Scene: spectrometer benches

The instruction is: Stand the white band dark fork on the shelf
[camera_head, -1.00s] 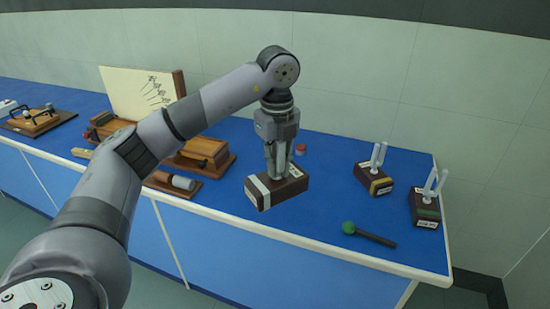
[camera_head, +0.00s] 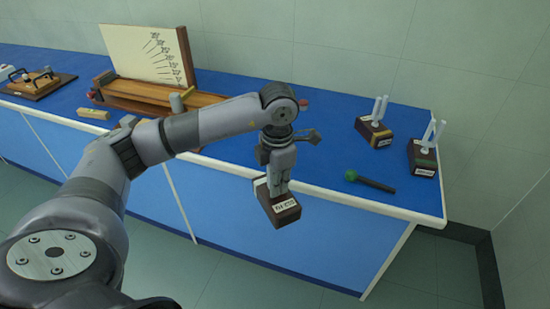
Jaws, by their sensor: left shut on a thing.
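The white band dark fork (camera_head: 281,211) is a dark wooden block with a white band at its left and a white label on its front. My left gripper (camera_head: 277,186) is shut on it from above and hides the fork's prongs. The block hangs in front of the blue bench's front edge, clear of the floor, and looks slightly tilted. My right gripper is not in view. I cannot make out a shelf in this view.
On the blue bench (camera_head: 232,152) stand a yellow-banded fork block (camera_head: 374,132) and a green-banded one (camera_head: 422,157) at the right. A green-headed mallet (camera_head: 370,181) lies near the front edge. A long wooden apparatus (camera_head: 140,92) with a white board (camera_head: 146,52) stands at left.

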